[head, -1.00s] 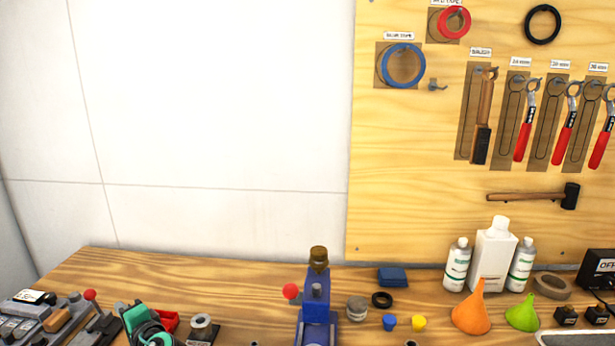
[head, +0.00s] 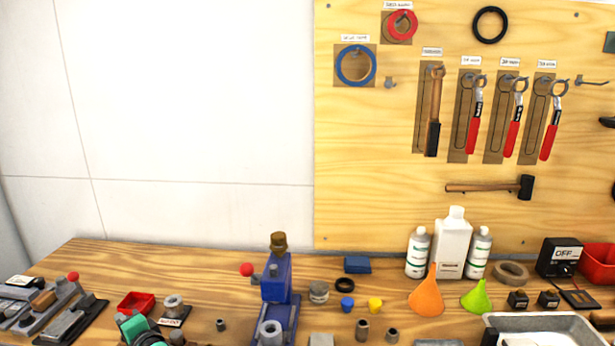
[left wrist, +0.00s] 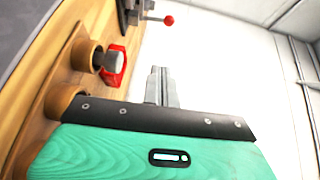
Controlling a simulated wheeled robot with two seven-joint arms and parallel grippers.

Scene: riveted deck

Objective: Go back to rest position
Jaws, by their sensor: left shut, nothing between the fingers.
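My left gripper (head: 140,331) shows at the bottom left of the head view as a teal body with dark parts, just in front of a small red tray (head: 137,302). In the left wrist view its grey fingers (left wrist: 159,74) are together and empty, beyond a black band on the teal housing. The fingertips point toward the white wall (left wrist: 225,60) and touch nothing that I can see. They are hard to make out in the head view. My right gripper is not in view.
A blue press (head: 276,280) with a red knob stands on the wooden bench (head: 215,300). Bottles (head: 453,245), an orange funnel (head: 427,297) and a metal tray (head: 545,322) are to the right. Tools hang on the pegboard (head: 380,150). The white wall at left is bare.

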